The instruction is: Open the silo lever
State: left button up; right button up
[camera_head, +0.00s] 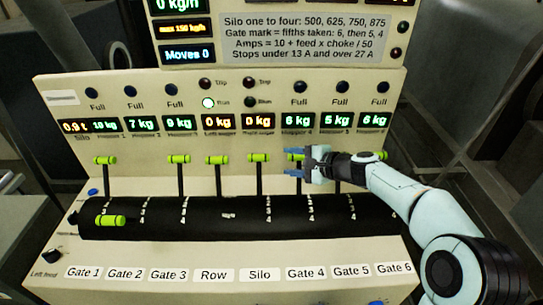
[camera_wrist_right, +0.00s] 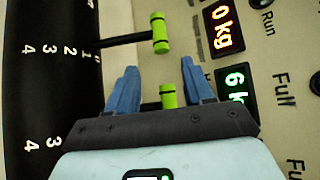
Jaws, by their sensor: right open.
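The silo lever has a green handle (camera_head: 258,157) on a dark upright stem above the Silo label (camera_head: 260,274). It is up, and in the right wrist view its handle (camera_wrist_right: 160,33) is beyond the fingers, near the top. My right gripper (camera_head: 290,162) is open beside it, at the Gate 4 lever's green handle (camera_head: 295,156). In the right wrist view that handle (camera_wrist_right: 168,96) shows between the fingers (camera_wrist_right: 160,85), partly hidden by the palm; contact cannot be told. My left gripper is out of view.
Row's handle (camera_head: 217,159) stands up left of silo. One handle (camera_head: 110,220) is low at the drum's (camera_head: 228,216) left end. Displays (camera_head: 258,121) line the panel above.

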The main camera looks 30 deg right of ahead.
aim_at(270, 158)
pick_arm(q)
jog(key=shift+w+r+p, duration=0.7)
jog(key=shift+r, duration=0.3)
pick_arm(e)
jog(key=x, duration=0.8)
jog(key=shift+w, duration=0.15)
grip_shut()
